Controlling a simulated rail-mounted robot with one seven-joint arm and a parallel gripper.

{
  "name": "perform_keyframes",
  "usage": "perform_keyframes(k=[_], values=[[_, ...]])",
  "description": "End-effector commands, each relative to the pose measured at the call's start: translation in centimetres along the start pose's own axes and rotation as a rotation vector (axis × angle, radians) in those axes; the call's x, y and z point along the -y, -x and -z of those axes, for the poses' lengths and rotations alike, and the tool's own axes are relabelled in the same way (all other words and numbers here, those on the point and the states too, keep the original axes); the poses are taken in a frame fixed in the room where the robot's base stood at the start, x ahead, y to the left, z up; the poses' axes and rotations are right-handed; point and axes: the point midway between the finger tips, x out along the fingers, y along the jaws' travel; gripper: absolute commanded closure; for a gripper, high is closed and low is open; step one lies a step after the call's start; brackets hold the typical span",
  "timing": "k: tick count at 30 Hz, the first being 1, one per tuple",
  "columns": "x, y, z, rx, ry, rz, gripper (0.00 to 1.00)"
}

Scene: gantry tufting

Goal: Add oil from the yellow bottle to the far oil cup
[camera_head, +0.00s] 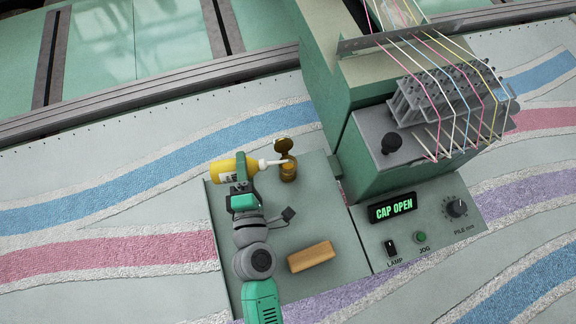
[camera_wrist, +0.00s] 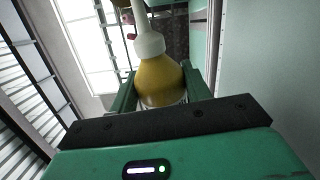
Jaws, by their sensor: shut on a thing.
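My gripper (camera_head: 241,177) is shut on the yellow bottle (camera_head: 222,170), which lies nearly horizontal in the head view. The bottle's white spout (camera_head: 270,163) points right, and its tip is at the mouth of the brass oil cup (camera_head: 289,173). The cup's lid (camera_head: 285,147) stands open behind it. I cannot tell whether the tip is inside the cup or just above it, and no oil stream shows. In the wrist view the yellow bottle (camera_wrist: 160,82) sits between the fingers with its white neck (camera_wrist: 149,42) pointing up the picture. Only one oil cup is clearly seen.
A wooden block (camera_head: 311,257) lies on the grey plate (camera_head: 335,275) right of my arm. The green tufting machine (camera_head: 325,90) stands close behind and right of the cup. Its display (camera_head: 393,207) reads "CAP OPEN". Striped carpet (camera_head: 110,245) surrounds the plate.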

Motion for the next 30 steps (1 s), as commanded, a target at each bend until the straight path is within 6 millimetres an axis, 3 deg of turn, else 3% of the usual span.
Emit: perform_keyframes(k=[13, 30], values=[[-3.2, 0.0, -0.5, 0.000, -0.283, -0.001, 0.72], [-3.3, 0.0, -0.5, 0.000, -0.331, -0.001, 0.72]])
